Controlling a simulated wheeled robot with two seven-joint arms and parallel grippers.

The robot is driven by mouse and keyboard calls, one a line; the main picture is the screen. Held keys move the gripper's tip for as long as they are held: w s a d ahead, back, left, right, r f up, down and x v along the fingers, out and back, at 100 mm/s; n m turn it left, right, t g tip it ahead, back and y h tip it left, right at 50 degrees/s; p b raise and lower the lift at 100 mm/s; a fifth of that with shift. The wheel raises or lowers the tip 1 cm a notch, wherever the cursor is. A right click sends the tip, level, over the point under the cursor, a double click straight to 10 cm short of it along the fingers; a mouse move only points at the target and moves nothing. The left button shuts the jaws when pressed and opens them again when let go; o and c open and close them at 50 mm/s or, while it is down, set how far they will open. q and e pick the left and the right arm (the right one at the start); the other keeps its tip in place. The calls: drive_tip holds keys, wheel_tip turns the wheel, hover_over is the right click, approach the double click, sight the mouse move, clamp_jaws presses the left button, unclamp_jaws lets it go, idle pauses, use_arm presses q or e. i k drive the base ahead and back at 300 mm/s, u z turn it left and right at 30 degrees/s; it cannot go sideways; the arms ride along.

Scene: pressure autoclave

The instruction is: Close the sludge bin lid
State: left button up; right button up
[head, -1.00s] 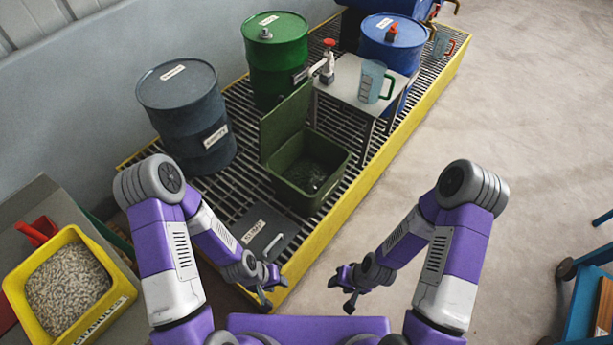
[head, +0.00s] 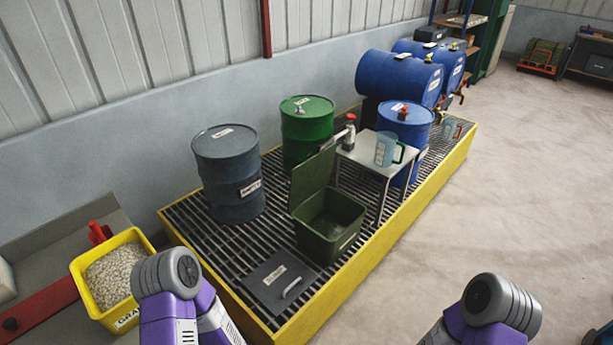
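The sludge bin is the dark green square box (head: 330,240) on the yellow-edged grating in the head view. Its green lid (head: 313,177) stands upright, open, along the bin's back left side. The bin's inside shows, with dark grey content at the bottom. Only the upper parts of my two arms show at the bottom edge, left and right. Both of my grippers are outside the picture, so nothing shows of their fingers.
A small metal table (head: 372,156) with a jug (head: 386,149) stands close right of the lid. A grey drum (head: 228,172) and a green drum (head: 306,132) stand behind. A grey hatch plate (head: 280,280) with a handle lies in front. Concrete floor to the right is clear.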

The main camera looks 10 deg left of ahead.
sight(312, 175)
drive_tip(key=z, duration=4.05)
drive_tip(key=i, duration=0.1)
drive_tip(key=u, duration=2.7)
drive_tip(key=i, duration=1.2)
drive_tip(key=u, duration=0.15)
